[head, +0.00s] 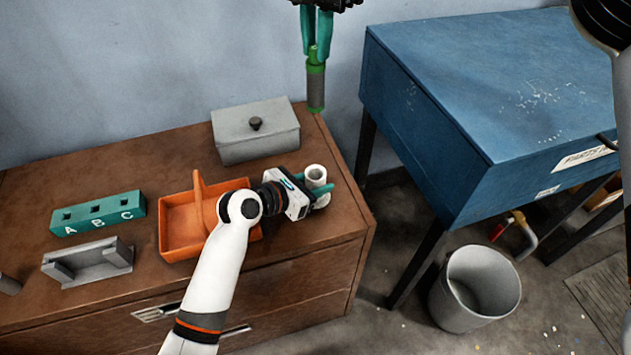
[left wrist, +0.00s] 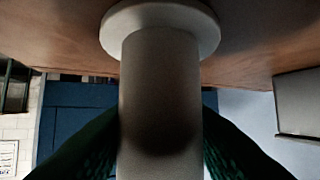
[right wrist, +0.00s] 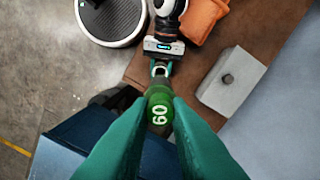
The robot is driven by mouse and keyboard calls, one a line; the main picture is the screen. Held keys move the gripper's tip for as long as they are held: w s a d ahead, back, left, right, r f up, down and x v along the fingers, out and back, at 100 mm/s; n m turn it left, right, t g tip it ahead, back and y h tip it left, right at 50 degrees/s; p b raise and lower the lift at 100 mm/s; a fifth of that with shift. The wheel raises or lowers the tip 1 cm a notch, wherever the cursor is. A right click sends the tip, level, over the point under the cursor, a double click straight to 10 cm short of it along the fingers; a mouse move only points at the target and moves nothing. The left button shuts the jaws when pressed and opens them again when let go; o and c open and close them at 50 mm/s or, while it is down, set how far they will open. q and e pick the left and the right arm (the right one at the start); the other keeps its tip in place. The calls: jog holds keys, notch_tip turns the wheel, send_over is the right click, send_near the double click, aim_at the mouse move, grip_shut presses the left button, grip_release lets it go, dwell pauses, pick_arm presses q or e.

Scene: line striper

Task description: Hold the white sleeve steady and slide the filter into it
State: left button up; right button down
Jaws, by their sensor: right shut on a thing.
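The white sleeve (head: 315,174) stands upright on its round foot near the right end of the brown cabinet top. It fills the middle of the left wrist view (left wrist: 160,100), with the wide foot at the top. My left gripper (head: 320,188) has its teal fingers on both sides of the sleeve; whether they press on it cannot be told. My right gripper (head: 316,52) is shut on the filter (head: 315,88), a green and grey cylinder hanging upright in the air above the sleeve's level. Its green end, marked 60, shows in the right wrist view (right wrist: 159,108).
An orange tray (head: 180,247) lies left of the sleeve and a grey lidded box (head: 256,132) behind it. A teal block marked A B C (head: 98,214) and a grey cradle (head: 88,262) are farther left. A blue desk (head: 480,110) and a bin (head: 475,288) stand right.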

aim_at(317, 92)
pick_arm(q)
jog(key=c, duration=0.3)
pick_arm(e)
jog(key=shift+f, duration=0.1)
pick_arm(q)
jog(key=shift+c, duration=0.2)
pick_arm(e)
notch_tip(317, 92, down, 9)
jog(key=shift+w, duration=0.1)
notch_tip(317, 92, down, 6)
jog(key=shift+f, duration=0.15)
dwell(1.0)
